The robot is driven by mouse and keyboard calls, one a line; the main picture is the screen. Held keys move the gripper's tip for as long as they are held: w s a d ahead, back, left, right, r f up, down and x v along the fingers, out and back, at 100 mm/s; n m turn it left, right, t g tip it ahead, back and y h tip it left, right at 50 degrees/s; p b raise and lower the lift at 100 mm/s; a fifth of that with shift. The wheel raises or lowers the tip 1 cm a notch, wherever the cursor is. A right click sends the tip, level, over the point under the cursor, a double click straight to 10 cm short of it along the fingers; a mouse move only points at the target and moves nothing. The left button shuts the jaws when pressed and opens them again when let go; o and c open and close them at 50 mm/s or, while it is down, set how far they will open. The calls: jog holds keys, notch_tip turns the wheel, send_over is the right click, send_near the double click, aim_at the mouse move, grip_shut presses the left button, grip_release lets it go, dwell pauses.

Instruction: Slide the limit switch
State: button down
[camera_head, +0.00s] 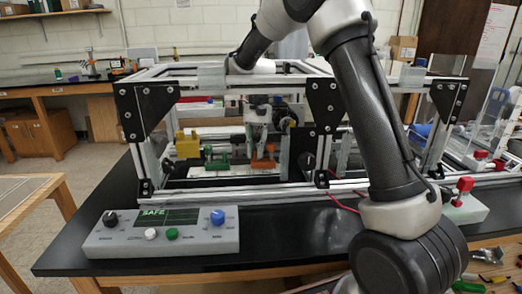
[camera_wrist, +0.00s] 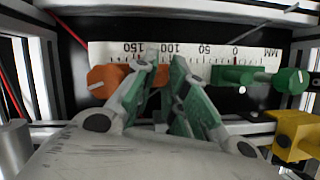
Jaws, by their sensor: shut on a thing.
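An orange sliding piece (camera_head: 264,163), which looks like the limit switch, sits low inside the extrusion frame (camera_head: 215,72). In the wrist view the orange piece (camera_wrist: 106,80) lies along a white millimetre scale (camera_wrist: 205,52), in the 100–150 part, with a pale slot on its left end. My gripper (camera_head: 259,146) reaches down into the frame above it. In the wrist view my gripper (camera_wrist: 165,75) has its green-padded fingers across the orange piece's right part and is shut on it. Orange shows between the fingers, which hide the rest.
A green piece (camera_wrist: 235,76) sits right of my fingers along the scale, near 0–50. A yellow block (camera_wrist: 296,136) stands at the lower right. Frame posts and bars surround my gripper. A control box (camera_head: 160,230) reading SAFE stands in front.

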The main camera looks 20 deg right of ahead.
jog(key=a, duration=0.2)
jog(key=w+a, duration=0.1)
jog(key=a, duration=0.2)
jog(key=shift+a, duration=0.1)
jog(key=c, duration=1.7)
grip_release()
jog(key=v, duration=1.2)
jog(key=shift+s+r, duration=0.1)
